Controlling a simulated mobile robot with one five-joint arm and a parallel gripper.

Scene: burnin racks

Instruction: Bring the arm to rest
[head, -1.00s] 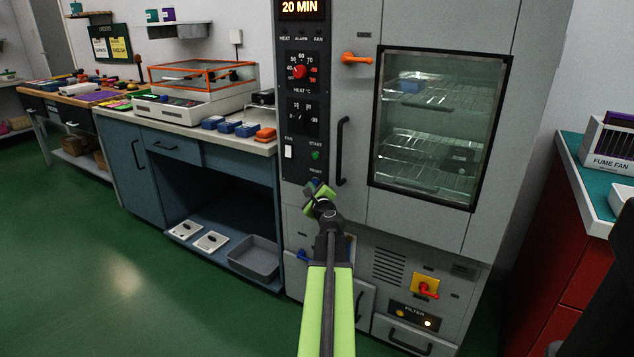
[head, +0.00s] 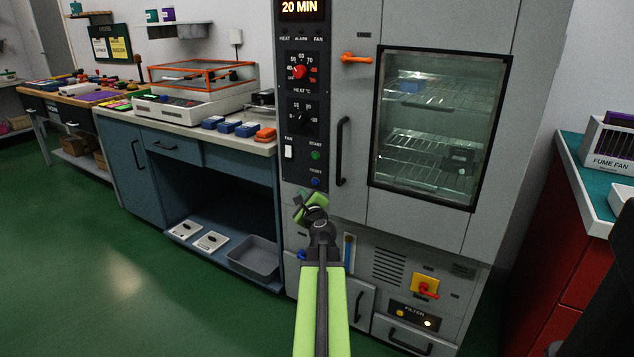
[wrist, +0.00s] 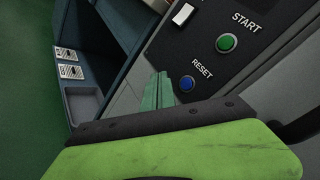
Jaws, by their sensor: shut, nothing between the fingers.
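My gripper (head: 300,207) is at the end of my green arm, in front of the grey burn-in oven (head: 350,215), just below its control panel. In the wrist view its green fingers (wrist: 158,92) are together with nothing between them. The blue RESET button (wrist: 187,84) is beside the fingertips in that view, and the green START button (wrist: 227,43) is above it. The fingers are small and partly dark there.
The oven door has a window (head: 440,130) and a dark handle (head: 342,150). A blue bench (head: 215,180) stands left, with blue and orange blocks on top and a grey bin (head: 254,258) below. A red cabinet (head: 590,250) stands right. Green floor is open at left.

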